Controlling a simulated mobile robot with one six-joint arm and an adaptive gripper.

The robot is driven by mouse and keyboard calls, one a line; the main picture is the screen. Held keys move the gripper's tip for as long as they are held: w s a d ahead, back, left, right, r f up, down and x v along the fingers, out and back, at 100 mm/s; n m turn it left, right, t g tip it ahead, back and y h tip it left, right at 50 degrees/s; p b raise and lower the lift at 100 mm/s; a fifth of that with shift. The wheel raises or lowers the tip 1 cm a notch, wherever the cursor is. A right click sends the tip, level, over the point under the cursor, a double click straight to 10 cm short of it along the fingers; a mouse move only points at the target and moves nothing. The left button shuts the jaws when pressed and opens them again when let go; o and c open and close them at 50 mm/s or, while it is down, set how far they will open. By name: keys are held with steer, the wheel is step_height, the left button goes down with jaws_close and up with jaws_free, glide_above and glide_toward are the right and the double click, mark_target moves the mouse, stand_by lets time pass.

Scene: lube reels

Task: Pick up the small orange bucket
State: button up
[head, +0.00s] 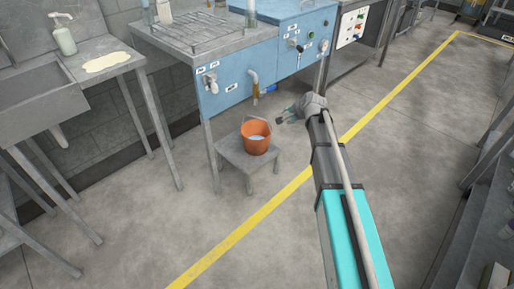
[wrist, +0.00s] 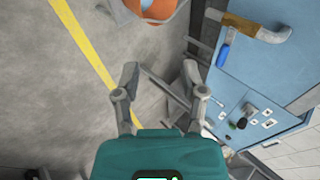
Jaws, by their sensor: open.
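The small orange bucket (head: 256,147) stands upright on a grey stool (head: 231,155) below the blue bench in the head view. Something pale blue shows inside it. In the wrist view the bucket (wrist: 176,29) is cut off by the top edge, beyond the fingertips. My gripper (head: 283,115) is open and empty. In the head view it appears to the upper right of the bucket, apart from it. In the wrist view both fingers (wrist: 161,74) are spread, with floor and grey legs visible between them.
The blue bench (head: 230,92) has a pipe and tap (head: 255,85) jutting out above the bucket. The tap (wrist: 262,29) also shows at the upper right in the wrist view. A sink (head: 30,90) stands left. Open floor with a yellow line (head: 240,231) lies in front.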

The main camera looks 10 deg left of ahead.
steer(key=w+a+f+m+t+y+b, duration=0.1)
steer(key=w+a+f+m+t+b, duration=0.1)
steer(key=w+f+b, duration=0.6)
steer(key=w+a+f+m+t+y+b, duration=0.1)
steer(key=w+a+f+m+b, duration=0.4)
steer(key=f+b, duration=0.5)
steer(key=w+a+t+b, duration=0.1)
steer(key=w+a+b, duration=0.1)
steer(key=w+b, duration=0.1)
steer(key=shift+b, duration=0.75)
steer(key=shift+w, duration=0.15)
steer(key=b+x, duration=0.3)
steer(key=x, duration=0.5)
steer(key=shift+w, duration=0.2)
steer(key=shift+a, duration=0.1)
steer(key=shift+b+x, duration=1.15)
steer(key=shift+x, duration=1.45)
steer(key=shift+w+r, duration=0.15)
